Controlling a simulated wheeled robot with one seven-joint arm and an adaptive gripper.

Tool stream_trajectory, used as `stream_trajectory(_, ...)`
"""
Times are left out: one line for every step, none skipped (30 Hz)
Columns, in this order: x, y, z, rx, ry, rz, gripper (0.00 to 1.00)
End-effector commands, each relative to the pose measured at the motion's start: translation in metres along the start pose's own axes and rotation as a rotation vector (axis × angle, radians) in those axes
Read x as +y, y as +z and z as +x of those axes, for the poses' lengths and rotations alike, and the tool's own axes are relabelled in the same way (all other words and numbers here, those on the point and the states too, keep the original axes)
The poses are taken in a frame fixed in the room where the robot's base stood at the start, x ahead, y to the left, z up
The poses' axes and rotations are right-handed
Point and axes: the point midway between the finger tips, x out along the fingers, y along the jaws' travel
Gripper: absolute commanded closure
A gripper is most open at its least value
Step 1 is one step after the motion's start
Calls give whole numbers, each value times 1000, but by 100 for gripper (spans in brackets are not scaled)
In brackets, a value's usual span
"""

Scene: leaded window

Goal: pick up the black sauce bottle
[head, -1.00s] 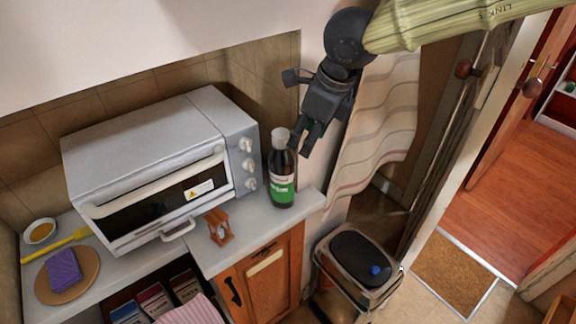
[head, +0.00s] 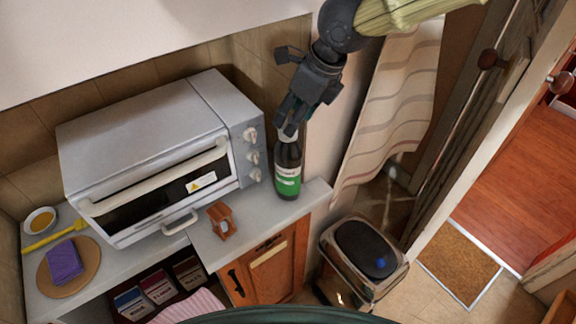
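The black sauce bottle (head: 287,172) stands upright on the counter, just right of the toaster oven. It has a dark body, a green and white label and a pale cap. My gripper (head: 287,128) points down right over the bottle, with its fingertips at the height of the cap. The fingers look apart and cover most of the cap. Whether they touch it, I cannot tell.
The toaster oven (head: 150,150) stands close to the bottle's left. A small wooden hourglass (head: 222,221) is in front. The wall and striped curtain (head: 392,105) are to the right. A bin (head: 365,250) stands below the counter's right end.

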Motion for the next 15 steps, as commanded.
stream_trajectory(0,-1,6,5,0,-1,50)
stream_trajectory(1,0,10,5,0,-2,50)
stream_trajectory(1,0,15,5,1,-2,50)
stream_trajectory(1,0,19,5,1,-2,50)
stream_trajectory(1,0,22,5,1,-2,50)
stream_trajectory(1,0,27,6,1,-2,50)
stream_trajectory(1,0,30,5,2,-2,50)
stream_trajectory(1,1,32,4,2,-3,50)
stream_trajectory(2,1,36,4,2,-3,50)
stream_trajectory(2,0,38,4,2,-3,50)
stream_trajectory(1,0,40,3,2,-3,50)
stream_trajectory(1,0,42,2,2,-2,50)
stream_trajectory(1,0,43,2,2,-2,50)
stream_trajectory(1,0,44,3,2,-2,50)
stream_trajectory(1,0,45,3,2,-2,50)
